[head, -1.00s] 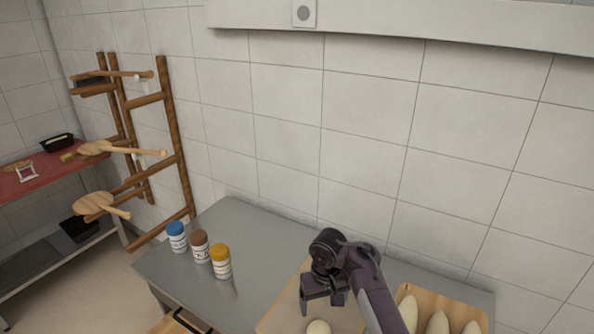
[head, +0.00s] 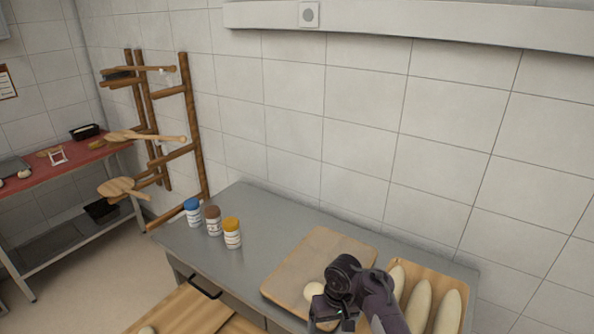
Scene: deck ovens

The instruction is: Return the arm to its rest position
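My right gripper (head: 331,323), dark purple-grey, comes in from the bottom right. Its two fingers point down with a gap between them, and it looks open and empty. It is in front of the near right part of a wooden board (head: 325,250) on the grey table (head: 240,202). A pale dough ball (head: 313,290) lies on that board, just behind the gripper and apart from it as far as I can see. My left gripper is not in view.
Several long loaves (head: 418,305) lie on a wooden tray (head: 450,277) beside my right arm. Blue (head: 193,211), brown (head: 213,221) and yellow-lidded (head: 232,233) jars stand at the table's left. Wooden boards (head: 185,312) are at the front. A peel rack (head: 193,125) stands by the wall.

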